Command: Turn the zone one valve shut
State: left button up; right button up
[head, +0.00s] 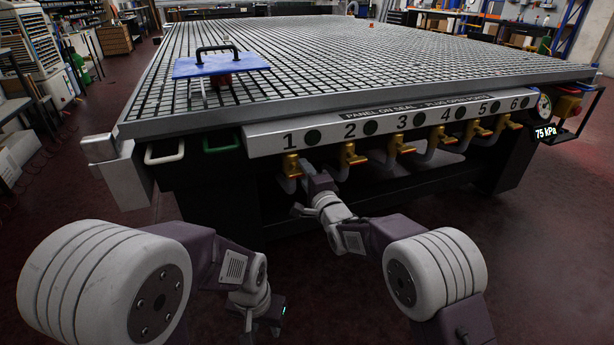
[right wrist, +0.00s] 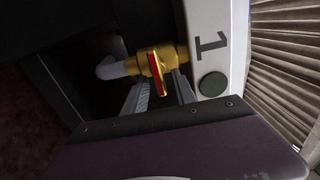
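The zone one valve (head: 291,166) is a brass valve under the "1" on the front panel. In the right wrist view, its red handle (right wrist: 157,75) lies roughly crosswise to the brass body (right wrist: 175,56). My right gripper (head: 306,176) is just right of and below this valve in the head view. In the right wrist view, the right gripper's fingers (right wrist: 161,88) are spread, one on each side of the handle, with visible gaps. My left gripper (head: 262,312) hangs low in front of the table, away from the valves.
Several more brass valves, including valve two (head: 348,157), line the panel (head: 382,122) to the right. A gauge (head: 543,106) is labelled 75 kPa. A blue plate (head: 215,66) with a black handle lies on the grid table (head: 330,60).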

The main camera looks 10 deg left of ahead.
jog(key=b+v, duration=0.1)
jog(key=v, duration=0.8)
jog(key=shift+w, duration=0.1)
